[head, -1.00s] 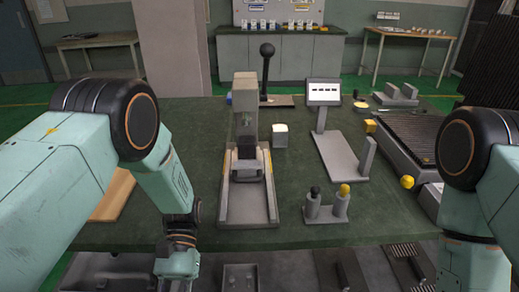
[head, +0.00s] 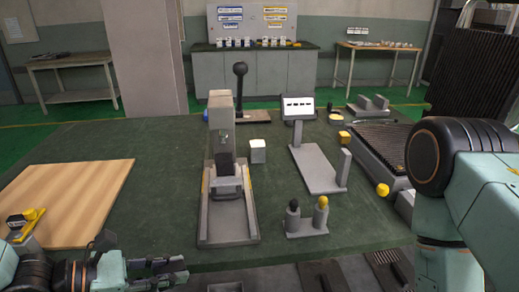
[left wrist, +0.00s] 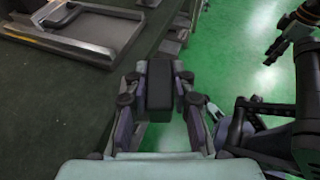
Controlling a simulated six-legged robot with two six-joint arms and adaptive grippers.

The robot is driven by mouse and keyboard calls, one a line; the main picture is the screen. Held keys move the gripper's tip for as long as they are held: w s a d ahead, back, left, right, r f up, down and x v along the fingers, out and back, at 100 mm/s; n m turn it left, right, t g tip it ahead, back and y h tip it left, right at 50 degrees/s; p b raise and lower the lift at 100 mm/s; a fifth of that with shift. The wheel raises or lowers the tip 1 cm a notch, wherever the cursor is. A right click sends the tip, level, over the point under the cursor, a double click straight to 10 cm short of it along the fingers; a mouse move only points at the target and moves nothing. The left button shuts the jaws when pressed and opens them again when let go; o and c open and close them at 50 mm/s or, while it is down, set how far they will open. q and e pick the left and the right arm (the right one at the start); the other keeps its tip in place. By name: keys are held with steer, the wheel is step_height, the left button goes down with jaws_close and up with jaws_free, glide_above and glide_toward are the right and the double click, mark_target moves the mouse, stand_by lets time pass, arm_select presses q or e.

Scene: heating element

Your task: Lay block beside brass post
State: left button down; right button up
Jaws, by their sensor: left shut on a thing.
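My left gripper (head: 160,272) is low at the left front in the head view, by the table's front edge. In the left wrist view my left gripper (left wrist: 160,90) is shut on a dark block (left wrist: 160,85), held upright between the fingers. The block cannot be made out clearly in the head view. A small stand on the table carries two grey posts: one with a yellow, brass-like top (head: 321,214) and one with a black top (head: 293,218). The held block is well to the left of these posts.
A grey press (head: 226,185) stands between the gripper and the posts. A wooden board (head: 62,205) lies at left, with a yellow-topped item (head: 24,226) at its front corner. A white block (head: 258,150) and a display stand (head: 318,168) are behind.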

arm_select(q)
steer(key=shift+w+a+r+n+t+y, duration=0.2)
steer(key=shift+w+a+r+n+t, duration=0.15)
steer(key=shift+r, duration=0.3)
steer(key=shift+w+a+r+n+t+y, duration=0.2)
steer(key=shift+w+r+n+t, duration=0.2)
steer(key=shift+r, duration=0.25)
steer(key=shift+r, duration=0.1)
